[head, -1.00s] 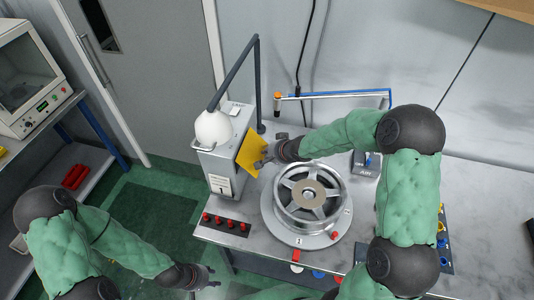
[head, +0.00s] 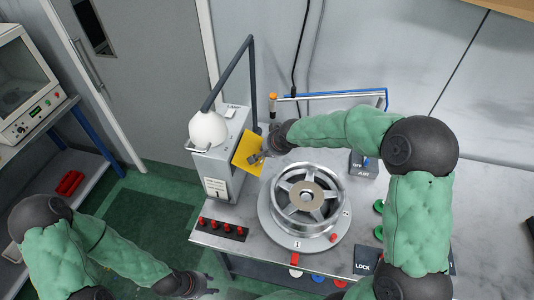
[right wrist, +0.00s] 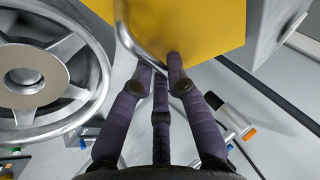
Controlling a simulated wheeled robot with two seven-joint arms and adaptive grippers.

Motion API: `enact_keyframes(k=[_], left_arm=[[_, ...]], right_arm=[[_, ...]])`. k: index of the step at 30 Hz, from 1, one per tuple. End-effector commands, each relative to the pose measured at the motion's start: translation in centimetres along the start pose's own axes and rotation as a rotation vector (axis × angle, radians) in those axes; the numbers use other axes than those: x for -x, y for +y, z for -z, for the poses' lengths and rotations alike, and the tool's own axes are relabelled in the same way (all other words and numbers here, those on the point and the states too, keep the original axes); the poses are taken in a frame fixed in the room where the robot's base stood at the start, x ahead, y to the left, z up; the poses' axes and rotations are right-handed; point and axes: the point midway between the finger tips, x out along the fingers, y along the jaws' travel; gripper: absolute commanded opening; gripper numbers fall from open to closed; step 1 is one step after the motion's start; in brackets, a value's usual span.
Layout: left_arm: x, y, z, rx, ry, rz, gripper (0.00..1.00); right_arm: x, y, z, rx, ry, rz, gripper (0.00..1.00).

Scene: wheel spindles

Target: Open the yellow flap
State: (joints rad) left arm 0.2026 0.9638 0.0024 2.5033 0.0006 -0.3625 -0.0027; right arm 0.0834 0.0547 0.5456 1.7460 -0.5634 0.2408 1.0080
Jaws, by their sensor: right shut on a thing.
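The yellow flap (head: 246,150) is on the right side of the grey box (head: 217,175) with the white globe, and stands out from it at an angle. The right wrist view shows the flap (right wrist: 205,25) large at the top, with a bent metal handle (right wrist: 128,40) in front. My right gripper (head: 262,157) is at the flap's right side. In the right wrist view its dark wrapped fingers (right wrist: 162,75) are closed around the lower part of the handle. My left gripper (head: 212,284) is low at the left of the bench, away from the flap, open and empty.
A metal wheel (head: 280,190) on a round base stands just right of the box. A strip of red knobs (head: 222,228) lies at the front edge. A dark lamp arm (head: 228,75) rises above the box.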

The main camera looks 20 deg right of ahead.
Motion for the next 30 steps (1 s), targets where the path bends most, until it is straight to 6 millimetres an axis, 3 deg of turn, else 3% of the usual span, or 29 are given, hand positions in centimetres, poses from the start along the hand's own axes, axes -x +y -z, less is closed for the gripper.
enact_keyframes(k=[21, 22, 24, 30], left_arm=[[-0.37, -0.13, 0.02, 0.000, 0.000, 0.000, 0.40], [-0.37, -0.13, 0.02, 0.000, 0.000, 0.000, 0.40], [-0.37, -0.13, 0.01, 0.000, 0.000, 0.000, 0.40], [-0.37, -0.13, 0.02, 0.000, 0.000, 0.000, 0.40]], right_arm=[[0.78, -0.83, 0.52, 0.003, 0.008, 0.011, 0.00], [0.78, -0.84, 0.52, 0.003, 0.008, 0.011, 0.22], [0.78, -0.82, 0.52, 0.002, 0.008, 0.010, 0.41], [0.73, -0.66, 0.44, 0.001, 0.005, 0.007, 0.41]])
